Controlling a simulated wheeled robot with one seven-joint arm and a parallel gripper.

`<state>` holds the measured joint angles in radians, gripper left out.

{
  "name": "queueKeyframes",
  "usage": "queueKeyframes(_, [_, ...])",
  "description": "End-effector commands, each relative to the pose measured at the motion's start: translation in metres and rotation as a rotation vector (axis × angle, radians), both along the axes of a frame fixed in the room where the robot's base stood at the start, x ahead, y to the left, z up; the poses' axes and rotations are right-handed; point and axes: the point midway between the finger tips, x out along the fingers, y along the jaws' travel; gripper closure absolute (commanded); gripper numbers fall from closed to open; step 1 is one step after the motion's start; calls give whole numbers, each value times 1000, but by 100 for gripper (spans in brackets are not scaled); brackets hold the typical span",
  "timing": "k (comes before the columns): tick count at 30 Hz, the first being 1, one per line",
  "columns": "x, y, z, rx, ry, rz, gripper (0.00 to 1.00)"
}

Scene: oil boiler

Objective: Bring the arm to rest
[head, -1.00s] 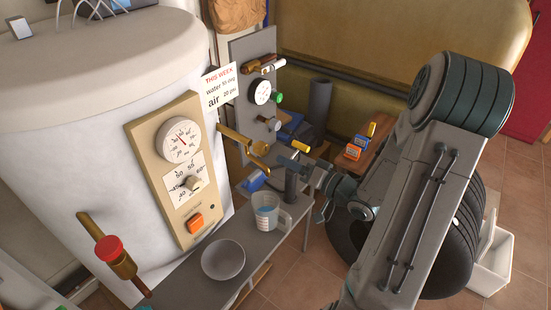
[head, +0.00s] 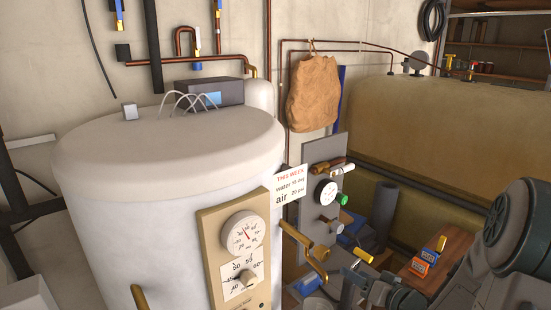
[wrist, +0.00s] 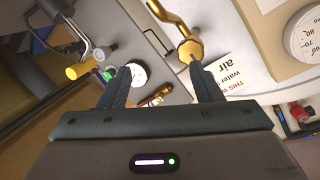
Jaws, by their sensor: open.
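My gripper (wrist: 165,80) is open in the wrist view, with its two dark fingers apart and nothing held between them. The right finger's tip shows close to a brass valve spout (wrist: 178,22); I cannot tell whether they touch. In the head view my arm (head: 515,235) enters from the lower right, and the wrist reaches toward the brass spout (head: 305,238) at the bottom. The fingers are hard to make out there.
The white boiler tank (head: 170,180) carries a beige dial panel (head: 235,245). A large tan tank (head: 455,130) fills the back right.

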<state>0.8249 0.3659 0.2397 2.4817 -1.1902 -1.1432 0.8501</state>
Motion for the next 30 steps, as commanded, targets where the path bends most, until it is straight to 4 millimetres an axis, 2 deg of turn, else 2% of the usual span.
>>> queueKeyframes(3, [12, -6, 4, -222, 58, -83, 41])
queueKeyframes(7, [14, -17, 13, -425, 135, -177, 41])
queueKeyframes(11, [4, -24, 27, -580, 225, -261, 41])
queueKeyframes(14, [-10, -25, 38, -670, 304, -310, 41])
queueKeyframes(20, [-56, -11, 59, -760, 483, -347, 41])
queueKeyframes(23, [-85, 4, 66, -768, 578, -324, 41])
queueKeyframes(30, [-160, 54, 77, -729, 771, -153, 41])
